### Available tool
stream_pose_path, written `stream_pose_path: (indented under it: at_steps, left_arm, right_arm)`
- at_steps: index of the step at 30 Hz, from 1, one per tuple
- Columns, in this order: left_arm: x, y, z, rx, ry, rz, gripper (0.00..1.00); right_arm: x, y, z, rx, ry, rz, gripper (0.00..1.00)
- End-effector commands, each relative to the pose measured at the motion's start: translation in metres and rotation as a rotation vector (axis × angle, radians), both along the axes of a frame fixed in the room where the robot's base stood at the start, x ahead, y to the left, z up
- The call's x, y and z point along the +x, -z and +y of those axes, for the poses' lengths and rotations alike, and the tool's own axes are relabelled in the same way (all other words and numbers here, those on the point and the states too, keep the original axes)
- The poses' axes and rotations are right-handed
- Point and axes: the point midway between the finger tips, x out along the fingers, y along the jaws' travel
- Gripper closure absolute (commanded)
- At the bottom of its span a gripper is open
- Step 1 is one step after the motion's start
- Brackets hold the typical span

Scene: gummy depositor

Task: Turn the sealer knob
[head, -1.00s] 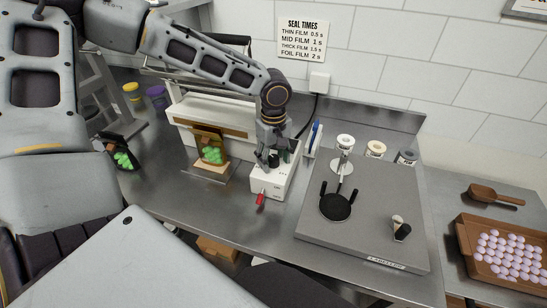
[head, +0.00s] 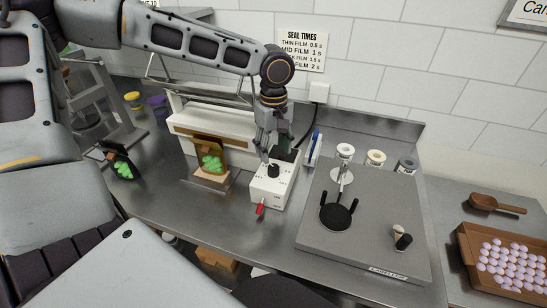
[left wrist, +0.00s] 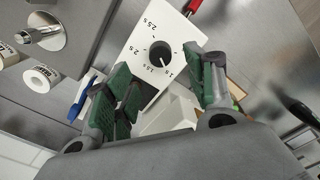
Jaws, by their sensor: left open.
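The sealer's white control box (head: 266,192) stands on the steel counter beside the sealer (head: 210,125). The black knob (head: 273,170) is on its top face and also shows in the left wrist view (left wrist: 160,53), with time marks around it. Its pale pointer line is on the side of the 1.5 s and 1 s marks; I cannot tell the exact setting. My left gripper (head: 274,154) is just above and behind the knob, fingers down. In the left wrist view it (left wrist: 166,84) is open, its green pads apart, with nothing between them. My right gripper is out of view.
A red lever (head: 260,208) sticks out of the box's front. A pouch of green gummies (head: 211,162) stands at the sealer. A seal-times sign (head: 302,52) hangs behind.

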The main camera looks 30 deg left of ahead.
Motion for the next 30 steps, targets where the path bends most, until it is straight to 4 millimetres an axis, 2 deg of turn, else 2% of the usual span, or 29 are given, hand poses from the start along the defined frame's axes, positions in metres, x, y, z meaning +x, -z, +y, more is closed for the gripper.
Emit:
stream_pose_path:
  at_steps: [3,10,30]
  left_arm:
    - [0.000,-0.018,0.000,-0.001,-0.001,-0.002,0.45]
    - [0.000,-0.038,0.000,0.000,0.000,0.000,0.45]
    - [0.000,-0.043,0.000,0.000,0.000,0.000,0.45]
  right_arm:
    - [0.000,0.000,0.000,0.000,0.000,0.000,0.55]
    - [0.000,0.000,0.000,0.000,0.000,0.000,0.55]
    - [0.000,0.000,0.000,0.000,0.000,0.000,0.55]
